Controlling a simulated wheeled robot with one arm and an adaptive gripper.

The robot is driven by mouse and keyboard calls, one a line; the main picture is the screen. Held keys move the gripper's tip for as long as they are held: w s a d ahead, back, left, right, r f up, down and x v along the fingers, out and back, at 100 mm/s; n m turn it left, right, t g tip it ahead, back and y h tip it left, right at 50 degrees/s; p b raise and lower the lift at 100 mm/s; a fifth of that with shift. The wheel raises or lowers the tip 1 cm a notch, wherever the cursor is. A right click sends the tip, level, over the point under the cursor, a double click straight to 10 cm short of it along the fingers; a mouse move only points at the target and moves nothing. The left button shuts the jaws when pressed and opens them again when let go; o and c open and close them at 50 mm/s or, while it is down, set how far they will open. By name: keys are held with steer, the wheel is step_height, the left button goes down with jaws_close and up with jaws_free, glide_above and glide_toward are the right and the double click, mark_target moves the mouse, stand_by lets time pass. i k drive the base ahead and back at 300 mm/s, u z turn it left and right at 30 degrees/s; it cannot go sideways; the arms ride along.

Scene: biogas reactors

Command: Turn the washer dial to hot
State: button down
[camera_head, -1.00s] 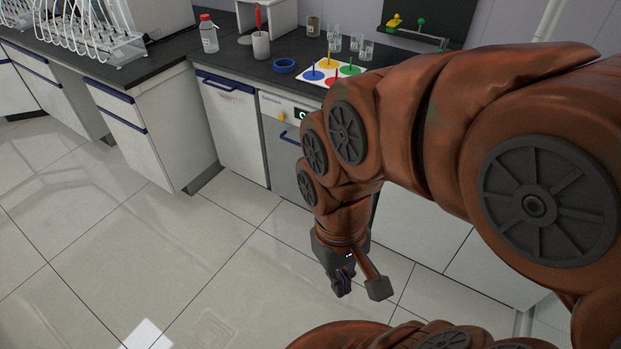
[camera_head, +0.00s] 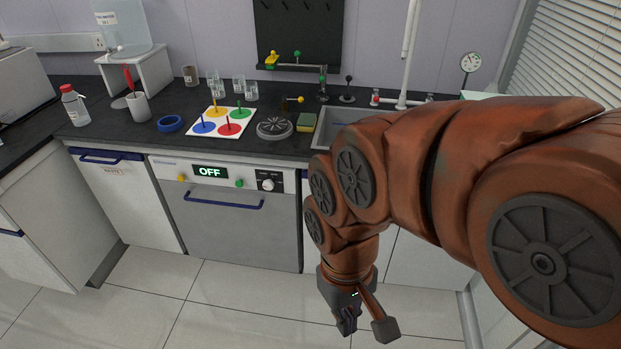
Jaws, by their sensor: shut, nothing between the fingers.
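The washer (camera_head: 243,228) is built in under the dark counter, with a grey door and a blue bar handle (camera_head: 224,203). Its white front panel has a display (camera_head: 210,172) that reads OFF. The dial (camera_head: 268,185) is a round knob with a light face at the panel's right end. Its markings are too small to read. A yellow button (camera_head: 181,179) and a green button (camera_head: 239,183) sit on the same panel. My gripper (camera_head: 348,328) hangs low over the floor, right of and below the dial, pointing down. It is shut and empty, well apart from the washer.
The counter above holds a board with coloured discs (camera_head: 243,127), a blue ring (camera_head: 171,123), a mug (camera_head: 138,106), a red-capped bottle (camera_head: 74,105) and a sink (camera_head: 335,121). A cabinet (camera_head: 38,215) juts out at left. The floor (camera_head: 215,310) before the washer is clear.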

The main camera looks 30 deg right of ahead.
mark_target(268, 184)
steer(key=z, duration=0.2)
steer(key=k, duration=0.65)
steer(key=u, duration=0.8)
steer(key=i, duration=1.2)
steer(key=u, duration=0.05)
